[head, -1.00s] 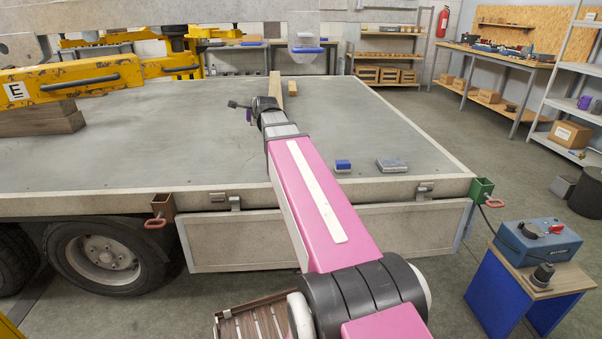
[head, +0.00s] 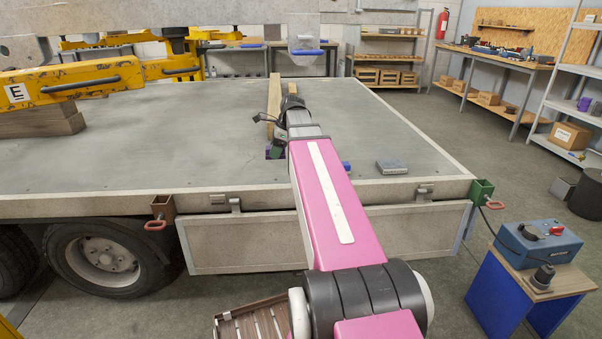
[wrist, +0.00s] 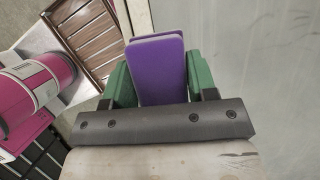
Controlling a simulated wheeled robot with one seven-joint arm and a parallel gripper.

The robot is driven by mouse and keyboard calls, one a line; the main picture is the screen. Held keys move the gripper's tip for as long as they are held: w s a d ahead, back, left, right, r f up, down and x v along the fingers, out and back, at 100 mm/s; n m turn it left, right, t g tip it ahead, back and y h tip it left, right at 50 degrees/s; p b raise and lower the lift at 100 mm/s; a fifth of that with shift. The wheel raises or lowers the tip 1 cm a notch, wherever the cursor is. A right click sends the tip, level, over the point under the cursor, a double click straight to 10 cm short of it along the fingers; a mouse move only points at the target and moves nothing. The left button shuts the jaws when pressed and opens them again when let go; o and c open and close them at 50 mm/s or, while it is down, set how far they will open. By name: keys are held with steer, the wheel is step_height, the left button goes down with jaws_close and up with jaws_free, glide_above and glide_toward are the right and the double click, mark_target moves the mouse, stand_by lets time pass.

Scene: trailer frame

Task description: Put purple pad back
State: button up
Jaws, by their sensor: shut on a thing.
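The purple pad (wrist: 158,72) is between the green fingers of my gripper (wrist: 160,78) in the wrist view. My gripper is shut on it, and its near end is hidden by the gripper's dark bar. In the head view my gripper (head: 276,147) is over the trailer deck (head: 180,140), left of my pink arm, and a little purple of the pad (head: 268,153) shows there. The gap between pad and deck cannot be judged.
A blue block (head: 346,166), partly hidden by my arm, and a grey box (head: 392,167) lie on the deck. A slatted wooden tray (head: 262,321) is at the bottom. Timber (head: 274,98) lies behind my gripper. A yellow beam (head: 90,78) is at left.

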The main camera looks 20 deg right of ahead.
steer(key=d+f, duration=0.2)
steer(key=d, duration=0.1)
steer(key=w+d+f, duration=0.1)
steer(key=d+f, duration=0.1)
steer(key=d, duration=0.2)
steer(key=w+d+f, duration=0.1)
steer(key=d+f, duration=0.1)
steer(key=d, duration=0.2)
steer(key=shift+w+f, duration=0.15)
steer(key=shift+f, duration=2.25)
steer(key=o, duration=0.8)
steer(key=shift+o, duration=0.2)
steer(key=shift+r, duration=0.1)
steer(key=v, duration=1.2)
